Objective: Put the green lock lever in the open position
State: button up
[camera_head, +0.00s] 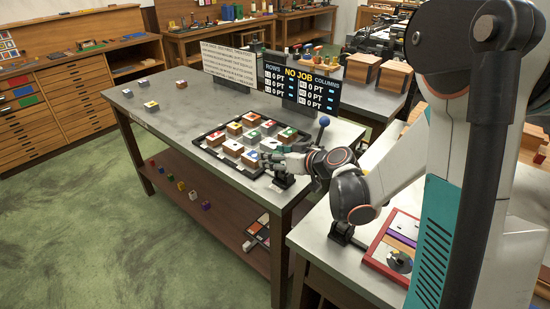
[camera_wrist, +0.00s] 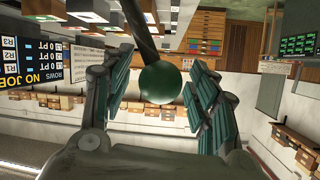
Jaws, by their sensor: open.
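The green lock lever shows in the wrist view as a green ball (camera_wrist: 160,82) on a dark rod that runs up out of the picture. My gripper (camera_wrist: 166,98) is open, with one finger on each side of the ball. A gap shows on both sides, and I cannot tell how deep the ball sits between the fingers. In the head view my gripper (camera_head: 271,159) is low at the right side of the grey table (camera_head: 177,107), beside the tile tray. There the green ball cannot be made out; a dark base (camera_head: 283,181) shows below the gripper.
A lever with a blue ball (camera_head: 324,121) stands just behind and right of my gripper. A black tray (camera_head: 213,138) of several coloured tiles lies to its left. A scoreboard (camera_head: 299,88) reading "NO JOB" and a text sign (camera_head: 230,64) stand behind. The table's left part is mostly clear.

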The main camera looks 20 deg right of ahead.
jog(key=shift+c, duration=0.4)
grip_shut()
jog(key=shift+d, duration=0.1)
jog(key=shift+w+d+r+m+g+y, duration=0.2)
jog(key=shift+w+d+m+g+y, duration=0.1)
jog(key=shift+w+d+m, duration=0.25)
jog(key=shift+w+d+r+m+g+y, duration=0.2)
jog(key=shift+w+d+m+y, duration=0.1)
jog(key=shift+d+m, duration=0.35)
jog(key=shift+w+d+m+g+y+b, duration=0.25)
jog(key=shift+w+d+m+y, duration=0.3)
jog(key=shift+d, duration=0.25)
jog(key=shift+w+d+m+g+y+b, duration=0.15)
jog(key=shift+w+d+m+g+y, duration=0.2)
jog(key=shift+d+m, duration=0.35)
jog(key=shift+w, duration=0.1)
